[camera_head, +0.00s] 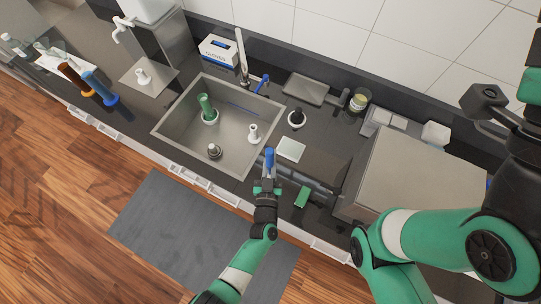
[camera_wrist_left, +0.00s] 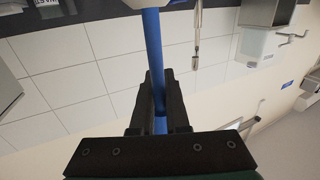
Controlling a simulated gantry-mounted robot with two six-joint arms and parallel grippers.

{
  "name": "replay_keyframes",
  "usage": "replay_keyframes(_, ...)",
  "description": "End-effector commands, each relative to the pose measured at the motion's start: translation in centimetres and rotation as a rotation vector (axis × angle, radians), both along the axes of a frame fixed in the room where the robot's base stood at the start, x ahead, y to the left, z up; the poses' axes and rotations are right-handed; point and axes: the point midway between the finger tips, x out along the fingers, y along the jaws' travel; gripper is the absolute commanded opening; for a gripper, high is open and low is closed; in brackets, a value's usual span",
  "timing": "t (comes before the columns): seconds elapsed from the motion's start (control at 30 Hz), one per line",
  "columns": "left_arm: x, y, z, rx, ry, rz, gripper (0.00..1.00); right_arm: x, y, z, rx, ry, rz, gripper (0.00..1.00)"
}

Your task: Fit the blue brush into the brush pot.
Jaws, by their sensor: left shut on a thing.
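The blue brush (camera_head: 268,158) is held in my left gripper (camera_head: 267,180), near the front right corner of the sink. In the left wrist view its long blue handle (camera_wrist_left: 153,50) runs between the two dark fingers of my left gripper (camera_wrist_left: 158,112), which are shut on it. A small round pot with a dark opening and white rim (camera_head: 297,119), which looks like the brush pot, stands on the counter right of the sink. The brush is apart from it. My right arm fills the right side of the head view; its fingertips cannot be made out clearly.
The steel sink (camera_head: 170,122) holds a green-handled item (camera_head: 206,107) and a white item (camera_head: 253,133). A pale square (camera_head: 291,149) and a green sponge-like block (camera_head: 302,197) lie right of the brush. A large steel box (camera_head: 400,175) stands further right.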

Motion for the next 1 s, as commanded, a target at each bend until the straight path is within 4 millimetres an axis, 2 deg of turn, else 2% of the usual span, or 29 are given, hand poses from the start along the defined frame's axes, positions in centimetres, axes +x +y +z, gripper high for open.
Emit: replay_keyframes(1.0,0.0,0.0,-2.7,0.0,-0.001,0.0,0.0,0.0,0.0,-2.6,0.0,0.0,0.0,0.94)
